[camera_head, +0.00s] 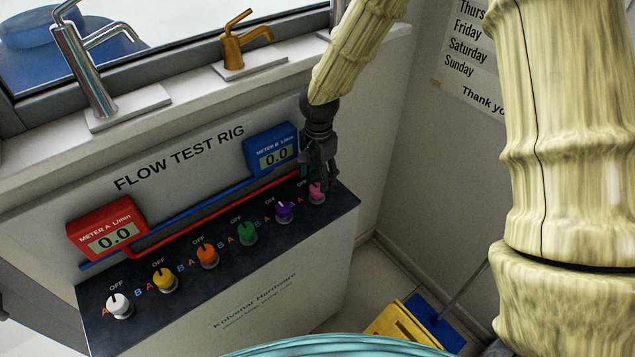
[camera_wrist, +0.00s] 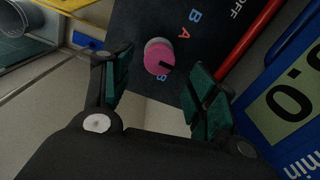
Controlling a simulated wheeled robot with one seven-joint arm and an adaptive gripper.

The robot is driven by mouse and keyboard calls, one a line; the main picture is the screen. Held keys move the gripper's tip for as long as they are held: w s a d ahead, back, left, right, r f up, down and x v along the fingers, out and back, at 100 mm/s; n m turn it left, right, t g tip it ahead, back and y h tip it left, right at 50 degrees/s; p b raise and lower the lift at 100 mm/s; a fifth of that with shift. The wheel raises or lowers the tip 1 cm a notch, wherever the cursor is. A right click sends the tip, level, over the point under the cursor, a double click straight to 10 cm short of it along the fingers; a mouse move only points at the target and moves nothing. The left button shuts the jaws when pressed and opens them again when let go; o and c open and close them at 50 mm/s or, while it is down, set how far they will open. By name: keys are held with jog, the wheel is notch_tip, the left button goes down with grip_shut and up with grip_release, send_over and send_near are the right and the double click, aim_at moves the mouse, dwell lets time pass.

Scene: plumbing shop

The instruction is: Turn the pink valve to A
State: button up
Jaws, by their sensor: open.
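The pink valve (camera_head: 317,194) is the rightmost knob on the dark panel of the flow test rig. In the wrist view the pink valve (camera_wrist: 158,57) shows between the fingers, with an A above right of it and a B just below. A dark mark on its top points toward the lower right there. My gripper (camera_head: 319,178) is over the knob from above; its green-padded fingers (camera_wrist: 160,68) stand apart on either side. I cannot tell whether they touch it. The pink valve's OFF label is mostly hidden by the gripper.
The purple valve (camera_head: 284,211) sits close to its left, then green (camera_head: 247,232), orange (camera_head: 207,255), yellow (camera_head: 165,279) and white (camera_head: 119,305) valves. Meter A (camera_head: 107,228) and meter B (camera_head: 271,150) both read 0.0. A red pipe (camera_head: 215,215) runs behind the knobs.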

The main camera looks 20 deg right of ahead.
aim_at(318, 187)
jog(key=shift+s+f, duration=0.1)
jog(key=shift+f, duration=0.35)
jog(key=shift+f+p, duration=0.65)
jog(key=shift+f, duration=1.15)
jog(key=c, duration=1)
